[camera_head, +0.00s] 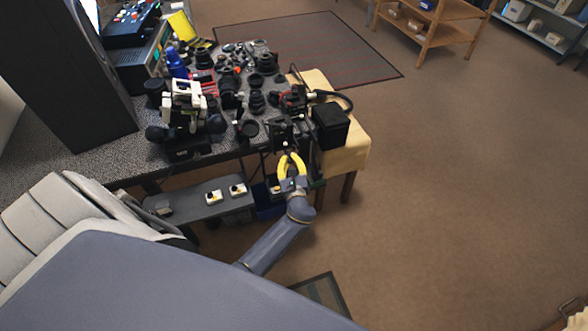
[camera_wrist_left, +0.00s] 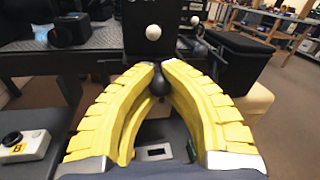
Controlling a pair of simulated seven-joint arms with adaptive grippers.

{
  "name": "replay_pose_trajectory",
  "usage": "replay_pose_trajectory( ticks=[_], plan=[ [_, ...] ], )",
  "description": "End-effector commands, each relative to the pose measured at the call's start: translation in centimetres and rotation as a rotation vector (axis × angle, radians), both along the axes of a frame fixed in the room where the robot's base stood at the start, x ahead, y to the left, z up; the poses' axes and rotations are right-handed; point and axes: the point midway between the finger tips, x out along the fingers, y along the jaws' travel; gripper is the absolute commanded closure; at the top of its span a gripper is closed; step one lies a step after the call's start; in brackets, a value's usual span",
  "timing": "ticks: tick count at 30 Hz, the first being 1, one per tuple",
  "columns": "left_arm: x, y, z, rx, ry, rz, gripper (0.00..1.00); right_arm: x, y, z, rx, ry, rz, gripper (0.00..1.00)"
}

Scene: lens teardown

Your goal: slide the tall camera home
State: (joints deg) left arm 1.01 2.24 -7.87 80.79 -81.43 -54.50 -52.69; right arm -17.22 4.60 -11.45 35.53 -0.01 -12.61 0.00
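My left gripper (camera_head: 291,156) has yellow curved fingers and is at the table's front right corner. In the left wrist view the fingertips (camera_wrist_left: 161,66) close in around a round black knob (camera_wrist_left: 158,84), which sits between them. Just beyond the knob stands a tall dark upright body (camera_wrist_left: 140,38) with a white ball (camera_wrist_left: 153,33) on its face. It may be the tall camera; I cannot tell for sure. In the head view this dark body (camera_head: 281,132) stands at the table's edge, partly hidden among other dark parts. My right gripper is not in view.
A black box (camera_head: 331,126) sits on a light wooden stand (camera_head: 352,153) right of the gripper. The table (camera_head: 108,150) is crowded with lenses and gear. A low grey shelf (camera_head: 190,207) carries small white boxes (camera_head: 213,197).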

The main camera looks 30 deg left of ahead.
Motion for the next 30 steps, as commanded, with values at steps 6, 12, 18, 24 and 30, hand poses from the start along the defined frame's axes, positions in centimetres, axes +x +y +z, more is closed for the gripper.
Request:
replay_pose_trajectory(
  ticks=[6, 12, 18, 24, 30],
  plan=[
    [2.7, 3.1, -0.1, -0.001, 0.002, 0.0, 1.0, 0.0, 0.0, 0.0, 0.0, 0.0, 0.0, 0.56],
    [3.0, 3.7, -0.2, -0.003, 0.003, 0.0, 1.0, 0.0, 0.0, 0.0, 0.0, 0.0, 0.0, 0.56],
    [3.0, 3.7, -0.2, -0.003, 0.003, 0.0, 0.93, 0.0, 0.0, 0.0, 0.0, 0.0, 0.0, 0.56],
    [3.0, 3.7, -0.1, -0.003, 0.002, 0.0, 0.69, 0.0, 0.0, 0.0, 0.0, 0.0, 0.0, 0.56],
    [3.0, 3.7, -0.1, -0.001, 0.002, 0.002, 0.56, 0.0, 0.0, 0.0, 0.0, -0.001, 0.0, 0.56]
  ],
)
